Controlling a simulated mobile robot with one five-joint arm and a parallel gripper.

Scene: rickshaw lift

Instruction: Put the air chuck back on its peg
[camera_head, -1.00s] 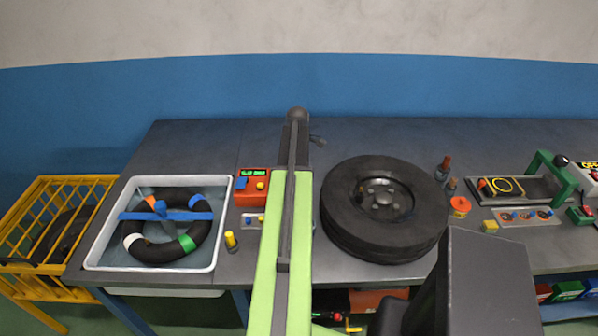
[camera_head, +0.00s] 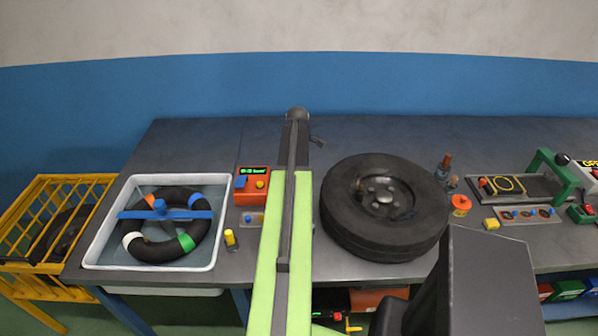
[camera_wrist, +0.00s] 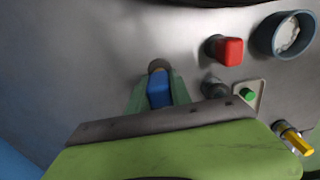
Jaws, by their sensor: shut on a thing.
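In the wrist view my gripper (camera_wrist: 159,88) has its two green fingers shut on a blue piece (camera_wrist: 159,96) with a dark round end, which looks like the air chuck. It is held in front of a grey surface; I cannot tell if it touches it. A dark round knob (camera_wrist: 213,87) sticks out to the right of the gripper and may be the peg; I cannot tell for sure. In the head view my own arm hides the gripper and the chuck.
Right of the gripper are a red button (camera_wrist: 226,50), a round gauge (camera_wrist: 288,35), a green button (camera_wrist: 246,94) and a yellow-handled valve (camera_wrist: 294,139). On the bench stand a wheel (camera_head: 384,232), a water tub (camera_head: 216,250) and a red box (camera_head: 253,198).

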